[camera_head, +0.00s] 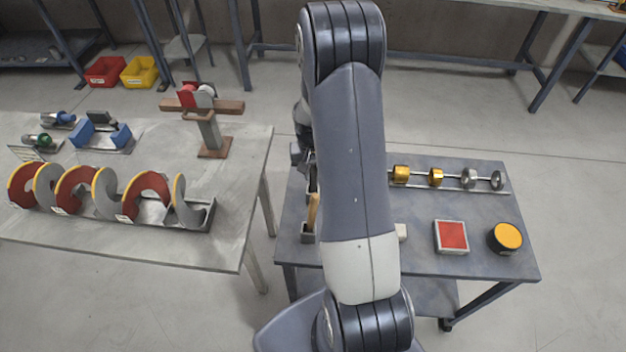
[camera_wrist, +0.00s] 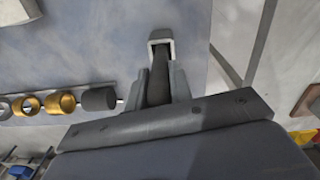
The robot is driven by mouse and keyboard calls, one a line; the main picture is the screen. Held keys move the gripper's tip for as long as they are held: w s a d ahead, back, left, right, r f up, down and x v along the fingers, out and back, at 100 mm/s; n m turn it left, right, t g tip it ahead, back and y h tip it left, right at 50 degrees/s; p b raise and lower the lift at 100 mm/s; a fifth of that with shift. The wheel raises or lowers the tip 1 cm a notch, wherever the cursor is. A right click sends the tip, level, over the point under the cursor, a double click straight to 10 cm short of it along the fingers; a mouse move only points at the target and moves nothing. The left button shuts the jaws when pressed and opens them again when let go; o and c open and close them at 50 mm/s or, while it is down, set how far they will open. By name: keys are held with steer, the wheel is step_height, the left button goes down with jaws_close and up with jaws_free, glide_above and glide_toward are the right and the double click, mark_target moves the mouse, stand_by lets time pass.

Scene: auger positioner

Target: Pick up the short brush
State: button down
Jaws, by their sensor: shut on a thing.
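A tan upright piece (camera_head: 313,211), which looks like the handle of the short brush, shows just left of my arm in the head view. It stands by a small grey holder (camera_head: 307,237) on the left part of the grey-blue table.
A rod with gold and grey rings (camera_head: 436,177) lies along the table's far side. A red square pad (camera_head: 452,236), a yellow-topped round tin (camera_head: 505,237) and a small white block (camera_head: 401,231) sit to the right. A bench with a red auger (camera_head: 75,187) stands left, across a gap.

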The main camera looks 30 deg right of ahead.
step_height(320, 180, up, 10)
steer(key=shift+b, duration=0.7)
stand_by(0.4)
